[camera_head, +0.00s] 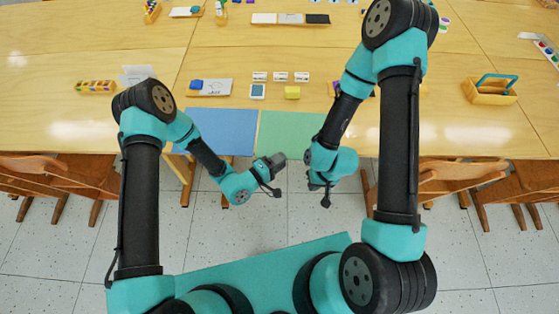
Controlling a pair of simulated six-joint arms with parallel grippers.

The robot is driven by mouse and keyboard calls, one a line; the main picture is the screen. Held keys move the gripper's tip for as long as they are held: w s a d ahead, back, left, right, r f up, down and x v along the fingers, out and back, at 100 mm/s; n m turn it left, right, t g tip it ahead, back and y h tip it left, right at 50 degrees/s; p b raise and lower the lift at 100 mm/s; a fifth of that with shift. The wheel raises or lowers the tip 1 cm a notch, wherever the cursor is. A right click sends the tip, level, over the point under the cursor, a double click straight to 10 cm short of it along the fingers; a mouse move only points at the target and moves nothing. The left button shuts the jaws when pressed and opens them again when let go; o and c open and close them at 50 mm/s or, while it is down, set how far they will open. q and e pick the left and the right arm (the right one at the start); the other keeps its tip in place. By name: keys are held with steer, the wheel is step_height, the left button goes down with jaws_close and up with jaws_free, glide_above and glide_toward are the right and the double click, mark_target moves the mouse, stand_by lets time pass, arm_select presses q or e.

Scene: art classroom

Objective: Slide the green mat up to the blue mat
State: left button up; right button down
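The blue mat (222,128) lies flat at the table's front edge, left of centre. The green mat (288,132) lies beside it on the right, with their facing edges very close together. I cannot tell whether the edges touch or a thin gap is left. My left gripper (274,166) is just in front of the green mat, over the floor beyond the table edge. My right gripper (318,181) is to its right, also in front of the table edge, and my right arm hides the green mat's right part. Both grippers are too small to read as open or shut.
Behind the mats stand a blue-topped block (257,91), a yellow block (292,92) and a white tray (214,86) with a blue piece. A yellow basket (490,92) stands at right. Wooden chairs (60,175) flank the front edge on both sides.

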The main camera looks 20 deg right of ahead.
arm_select(q)
steer(key=shift+c, duration=0.5)
jaws_close()
steer(key=shift+o, duration=0.5)
jaws_free()
steer(key=shift+a, duration=0.15)
steer(key=v, duration=1.7)
steer(key=shift+s, duration=0.1)
